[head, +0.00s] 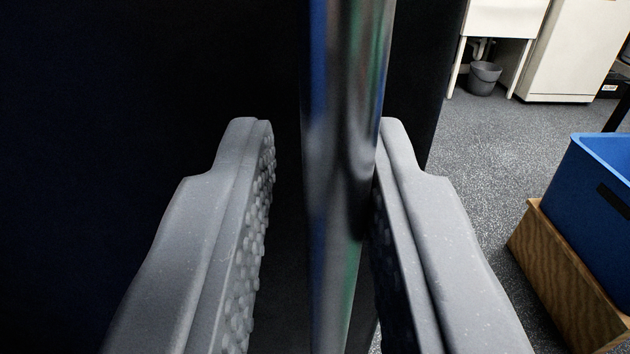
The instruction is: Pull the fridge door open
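The dark, nearly black front of the fridge door (150,80) fills the left and middle of the view, with its edge right of the handle. A shiny metal vertical bar, the door handle (345,160), runs from top to bottom. My gripper (322,128) has its two grey fingers on either side of the bar. A dark gap shows between the left finger's studded pad and the bar. The right finger is close against the bar and partly behind it in the picture; I cannot tell whether it touches. The door's seam is not visible.
On the right, a blue bin (590,200) sits on a wooden box (560,275). At the back stand a white sink (505,18), a grey bucket (484,78) and a white cabinet (575,50). Speckled grey floor (490,150) between them is clear.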

